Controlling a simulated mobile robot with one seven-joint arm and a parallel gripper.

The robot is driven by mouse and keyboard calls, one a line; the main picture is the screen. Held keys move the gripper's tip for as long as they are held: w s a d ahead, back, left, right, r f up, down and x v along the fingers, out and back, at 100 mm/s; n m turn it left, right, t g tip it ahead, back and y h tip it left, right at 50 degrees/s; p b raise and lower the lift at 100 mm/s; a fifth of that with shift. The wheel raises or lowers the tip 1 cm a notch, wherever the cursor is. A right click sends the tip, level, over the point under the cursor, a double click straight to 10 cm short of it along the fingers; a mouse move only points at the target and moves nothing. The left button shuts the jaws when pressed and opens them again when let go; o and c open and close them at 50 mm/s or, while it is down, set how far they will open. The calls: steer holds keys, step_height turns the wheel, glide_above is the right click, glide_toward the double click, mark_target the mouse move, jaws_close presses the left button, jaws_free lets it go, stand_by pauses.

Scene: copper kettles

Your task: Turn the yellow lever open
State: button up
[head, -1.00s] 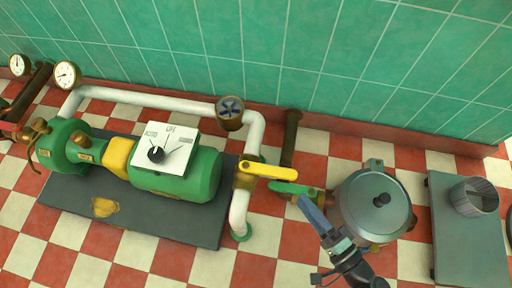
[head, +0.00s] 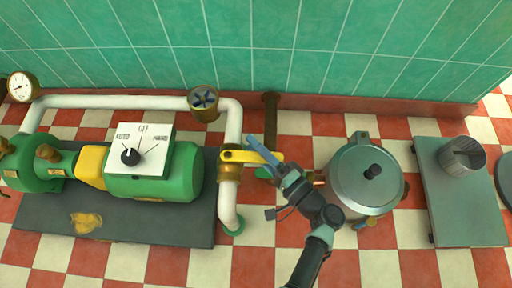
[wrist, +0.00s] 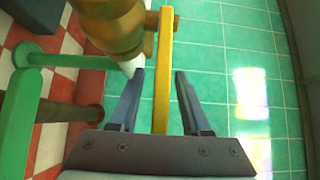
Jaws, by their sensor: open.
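The yellow lever (head: 236,156) sits on a brass valve (head: 229,172) in the vertical white pipe. It points right, across the pipe. My gripper (head: 261,147) is at the lever's outer part, with its fingers apart. In the wrist view the yellow lever (wrist: 163,70) runs between the two open fingers of my gripper (wrist: 160,74), with a visible gap to the right finger. The brass valve body (wrist: 112,25) shows at the top left there.
A green pump (head: 155,175) with a white dial box (head: 141,150) stands left of the pipe. A steel pot (head: 362,178) stands close right of my gripper. A green handle (wrist: 22,110) is left in the wrist view.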

jaws_close()
stand_by(1.5)
